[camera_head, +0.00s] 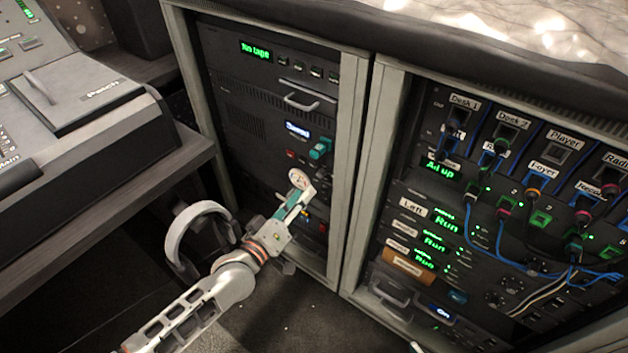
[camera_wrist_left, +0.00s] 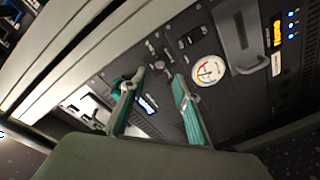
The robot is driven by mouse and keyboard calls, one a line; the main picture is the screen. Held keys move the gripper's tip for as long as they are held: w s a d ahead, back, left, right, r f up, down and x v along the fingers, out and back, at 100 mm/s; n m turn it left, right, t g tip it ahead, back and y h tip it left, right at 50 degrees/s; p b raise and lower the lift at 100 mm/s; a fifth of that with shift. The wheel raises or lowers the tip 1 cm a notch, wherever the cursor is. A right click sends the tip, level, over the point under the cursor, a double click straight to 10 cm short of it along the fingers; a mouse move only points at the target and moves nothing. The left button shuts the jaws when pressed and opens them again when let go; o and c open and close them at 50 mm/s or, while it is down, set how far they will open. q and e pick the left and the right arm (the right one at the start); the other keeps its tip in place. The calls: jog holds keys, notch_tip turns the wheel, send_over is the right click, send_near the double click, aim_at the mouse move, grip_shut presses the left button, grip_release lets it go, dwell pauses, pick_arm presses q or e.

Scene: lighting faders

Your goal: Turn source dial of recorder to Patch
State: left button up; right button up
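The black rack unit with a green "No tape" display (camera_head: 256,51) is at the top of the left rack in the head view. Below it are a small lit blue display (camera_head: 297,129) and a teal knob-like part (camera_head: 320,150). I cannot read a "Patch" mark or tell for sure which part is the source dial. My left gripper (camera_head: 298,198) is in front of the lower panel, by a round white gauge (camera_head: 299,179). In the left wrist view, my left gripper (camera_wrist_left: 158,92) has its teal fingers apart, with panel and a lit blue display (camera_wrist_left: 148,104) between them.
A right rack (camera_head: 376,190) carries blue patch cables and green "Run" displays. A console (camera_head: 75,110) sits on a dark desk at left. Headphones (camera_head: 190,235) hang beside my left forearm. The round gauge (camera_wrist_left: 208,70) is right of the fingers in the wrist view.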

aim_at(319, 176)
pick_arm(q)
jog(key=b+x, duration=0.1)
jog(key=x, duration=0.5)
jog(key=shift+f+b, duration=0.25)
jog(key=shift+b, duration=0.1)
jog(key=shift+w+d+r, duration=0.25)
jog(key=shift+w, duration=0.25)
grip_shut()
